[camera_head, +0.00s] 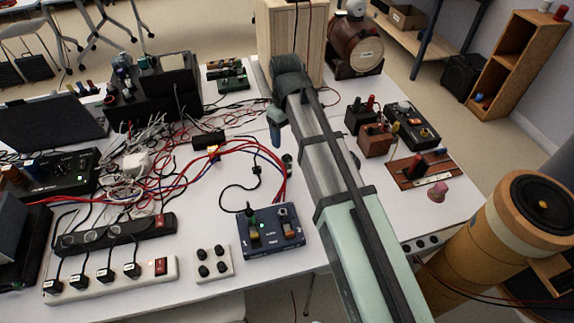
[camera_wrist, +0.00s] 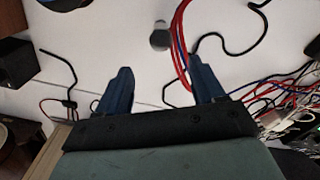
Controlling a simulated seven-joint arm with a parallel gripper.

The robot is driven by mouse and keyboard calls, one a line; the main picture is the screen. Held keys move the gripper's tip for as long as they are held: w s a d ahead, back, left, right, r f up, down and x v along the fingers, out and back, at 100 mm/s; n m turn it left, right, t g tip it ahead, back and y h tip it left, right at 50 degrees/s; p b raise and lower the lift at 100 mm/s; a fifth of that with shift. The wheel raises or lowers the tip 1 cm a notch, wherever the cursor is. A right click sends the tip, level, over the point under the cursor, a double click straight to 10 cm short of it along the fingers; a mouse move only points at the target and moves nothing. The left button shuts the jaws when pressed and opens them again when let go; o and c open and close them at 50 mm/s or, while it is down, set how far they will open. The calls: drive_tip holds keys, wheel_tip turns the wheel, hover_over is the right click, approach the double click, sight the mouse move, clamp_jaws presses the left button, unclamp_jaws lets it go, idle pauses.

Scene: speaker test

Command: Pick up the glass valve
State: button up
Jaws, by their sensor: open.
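A small, grey, rounded piece with a darker end, which looks like the glass valve (camera_wrist: 159,37), stands on the white table in the wrist view, just beyond my fingertips and roughly centred between them. In the head view a small dark upright piece (camera_head: 288,161) beside my arm appears to be the same thing; its details are too small to tell. My gripper (camera_wrist: 160,66) is open, its two blue fingers apart with only table between them. In the head view one blue finger (camera_head: 276,134) shows left of my arm; the other is hidden.
Red and blue cables (camera_head: 235,147) run close to the small piece. A blue box with knobs (camera_head: 270,236) and a white power strip (camera_head: 110,279) lie nearer. A wooden cabinet (camera_head: 291,45) stands behind. A brown board (camera_head: 420,168) and several small devices lie to the right.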

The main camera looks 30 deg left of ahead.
sight(286, 154)
wheel_tip(286, 154, down, 6)
drive_tip(key=shift+f, duration=0.1)
drive_tip(key=shift+s+d+f, duration=0.15)
drive_tip(key=shift+f, duration=2.4)
drive_tip(key=c, duration=1.1)
drive_tip(key=shift+c, duration=0.2)
drive_tip(key=shift+r, duration=0.1)
